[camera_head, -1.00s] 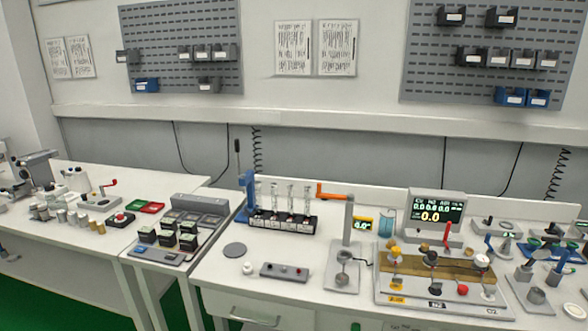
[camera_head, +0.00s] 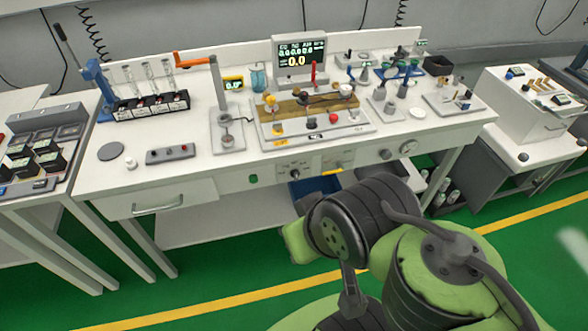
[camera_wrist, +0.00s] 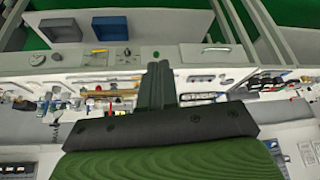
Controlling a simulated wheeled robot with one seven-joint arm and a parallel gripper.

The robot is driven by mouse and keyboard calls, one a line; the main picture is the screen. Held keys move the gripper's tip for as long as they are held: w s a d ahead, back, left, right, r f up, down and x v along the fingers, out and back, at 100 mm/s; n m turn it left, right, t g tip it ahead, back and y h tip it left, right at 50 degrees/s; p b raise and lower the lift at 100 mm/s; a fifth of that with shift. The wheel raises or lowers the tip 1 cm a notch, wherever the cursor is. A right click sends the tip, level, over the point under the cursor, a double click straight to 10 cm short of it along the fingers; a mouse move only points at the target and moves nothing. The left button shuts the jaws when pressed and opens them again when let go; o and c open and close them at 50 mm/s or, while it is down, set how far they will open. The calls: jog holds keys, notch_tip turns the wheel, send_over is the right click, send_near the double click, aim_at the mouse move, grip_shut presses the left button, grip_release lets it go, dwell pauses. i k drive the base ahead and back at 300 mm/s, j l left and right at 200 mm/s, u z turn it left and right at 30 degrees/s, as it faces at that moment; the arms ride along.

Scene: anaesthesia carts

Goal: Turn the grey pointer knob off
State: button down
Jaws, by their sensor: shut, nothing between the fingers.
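The bench's front panel (camera_head: 312,163) carries several controls. A small dark knob with a pointer shape (camera_head: 293,173) sits on a pale labelled plate, left of a yellow lever (camera_head: 335,171). A round grey knob (camera_head: 386,154) is further right, beside a gauge (camera_head: 408,147). The pointer knob's exact angle is too small to read. In the wrist view the panel appears upside down, with the pointer knob (camera_wrist: 126,53) just left of my gripper (camera_wrist: 158,70) in the picture. My gripper is shut and empty, apart from the panel.
Above the panel, the bench top holds a board with valves (camera_head: 310,115), a display (camera_head: 300,55) and other apparatus. A drawer handle (camera_head: 158,205) projects at left. Green floor (camera_head: 235,270) is open in front. A grey cart (camera_head: 530,120) stands at right.

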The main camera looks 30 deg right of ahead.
aim_at(295, 174)
jog(key=i+j+z, duration=0.25)
jog(key=i+j, duration=0.15)
jog(key=i+j+z, duration=0.25)
jog(key=j, duration=0.3)
jog(key=i, duration=0.05)
